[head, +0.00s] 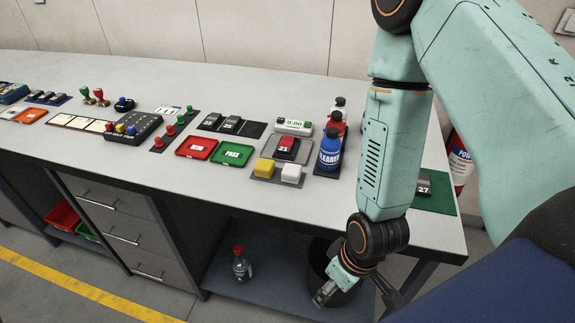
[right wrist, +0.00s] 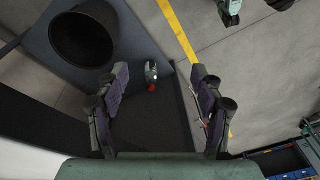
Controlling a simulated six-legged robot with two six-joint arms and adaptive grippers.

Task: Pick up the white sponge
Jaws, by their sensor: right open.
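The white sponge (head: 291,173) is a small white block on a grey mat (head: 277,182) near the front of the workbench in the head view. The sponge does not show there.
A blue cleaner bottle (head: 330,149) and other bottles stand right of the sponge. A red tray (head: 197,147) and a green tray (head: 232,153) lie to its left.

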